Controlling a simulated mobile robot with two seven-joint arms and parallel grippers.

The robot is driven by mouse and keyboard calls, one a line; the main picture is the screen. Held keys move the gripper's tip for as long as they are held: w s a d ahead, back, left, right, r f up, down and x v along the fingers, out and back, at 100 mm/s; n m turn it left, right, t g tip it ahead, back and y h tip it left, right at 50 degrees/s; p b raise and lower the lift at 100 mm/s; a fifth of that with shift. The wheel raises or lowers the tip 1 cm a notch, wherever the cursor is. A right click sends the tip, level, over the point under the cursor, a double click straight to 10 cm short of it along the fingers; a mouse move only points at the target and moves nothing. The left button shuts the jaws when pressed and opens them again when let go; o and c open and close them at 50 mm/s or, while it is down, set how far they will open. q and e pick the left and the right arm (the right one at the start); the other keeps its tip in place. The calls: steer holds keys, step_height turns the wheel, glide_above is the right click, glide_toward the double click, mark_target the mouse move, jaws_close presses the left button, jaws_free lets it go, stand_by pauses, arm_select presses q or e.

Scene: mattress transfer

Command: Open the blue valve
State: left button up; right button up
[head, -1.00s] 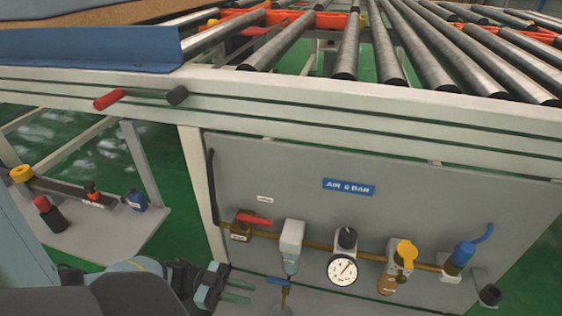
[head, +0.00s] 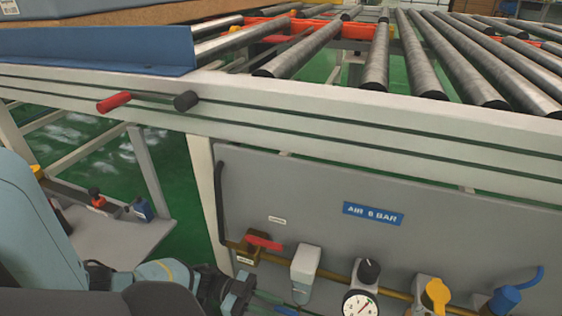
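A small blue lever (head: 286,310), apparently the blue valve's handle, shows at the bottom edge below the brass air pipe; its valve body is cut off by the frame. My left gripper (head: 262,304) is at the bottom edge, just left of the blue lever, with its teal fingers pointing right toward it. The fingers look apart with nothing between them, though the lower one is partly cut off. I cannot tell whether a finger touches the lever. My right gripper is not in view.
A grey panel carries a red-handled valve (head: 264,242), a white filter unit (head: 305,268), a pressure gauge (head: 360,304), a yellow-topped part (head: 437,294) and a blue fitting (head: 503,300).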

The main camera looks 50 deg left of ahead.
mark_target(281, 309)
arm_select(q)
steer(key=shift+x, duration=1.1)
steer(key=shift+w+d, duration=0.2)
steer(key=shift+d, duration=0.1)
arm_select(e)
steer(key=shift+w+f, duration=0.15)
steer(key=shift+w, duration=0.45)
